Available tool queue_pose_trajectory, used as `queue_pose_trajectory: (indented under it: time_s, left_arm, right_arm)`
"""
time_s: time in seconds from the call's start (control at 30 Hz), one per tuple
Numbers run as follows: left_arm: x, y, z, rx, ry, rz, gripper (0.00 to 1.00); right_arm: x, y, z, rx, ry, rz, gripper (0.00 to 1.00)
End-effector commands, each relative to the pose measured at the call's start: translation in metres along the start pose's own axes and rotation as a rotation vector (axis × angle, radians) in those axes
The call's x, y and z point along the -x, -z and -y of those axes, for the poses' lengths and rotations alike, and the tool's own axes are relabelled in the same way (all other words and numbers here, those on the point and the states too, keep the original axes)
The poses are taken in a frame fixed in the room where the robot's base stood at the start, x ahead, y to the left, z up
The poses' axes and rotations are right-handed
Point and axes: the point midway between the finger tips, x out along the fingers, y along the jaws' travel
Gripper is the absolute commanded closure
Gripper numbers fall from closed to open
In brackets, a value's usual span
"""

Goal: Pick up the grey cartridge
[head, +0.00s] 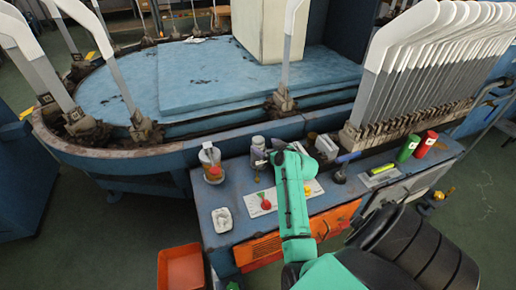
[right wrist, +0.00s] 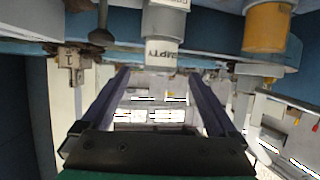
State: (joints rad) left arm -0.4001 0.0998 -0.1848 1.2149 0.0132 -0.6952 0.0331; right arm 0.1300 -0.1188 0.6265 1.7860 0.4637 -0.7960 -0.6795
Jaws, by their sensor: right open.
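The grey cartridge (head: 258,144) stands on the blue bench top, near its back edge. In the right wrist view a grey cylinder with a label reading EMPTY (right wrist: 165,30) shows at top centre, in line with the gap between my fingers. My right gripper (head: 267,158) is beside and just in front of the cartridge in the head view. In the right wrist view the gripper (right wrist: 160,80) has its two dark fingers wide apart with nothing gripped. I cannot tell whether a finger touches the cartridge. My left gripper is not in view.
An orange-yellow cylinder (right wrist: 267,28) shows at right in the wrist view.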

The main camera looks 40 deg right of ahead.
Motion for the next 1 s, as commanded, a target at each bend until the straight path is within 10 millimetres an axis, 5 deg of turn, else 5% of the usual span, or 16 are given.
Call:
queue_pose_trajectory:
  time_s: [0.2,0.43,0.47,0.7,1.0]
  left_arm:
    - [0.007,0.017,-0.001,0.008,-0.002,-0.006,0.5]
    - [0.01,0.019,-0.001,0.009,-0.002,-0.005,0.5]
    - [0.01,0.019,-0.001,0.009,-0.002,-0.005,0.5]
    - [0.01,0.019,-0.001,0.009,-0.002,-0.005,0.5]
    - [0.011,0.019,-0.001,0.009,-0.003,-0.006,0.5]
  right_arm:
    - [-0.041,-0.001,-0.001,-0.001,0.0,-0.001,0.06]
    - [-0.045,0.0,0.0,0.0,0.0,0.0,0.06]
    - [-0.045,0.0,0.0,0.0,0.0,0.0,0.1]
    - [-0.045,0.0,0.0,-0.001,0.0,0.0,1.0]
    - [-0.044,0.001,0.0,-0.001,0.001,0.0,1.0]
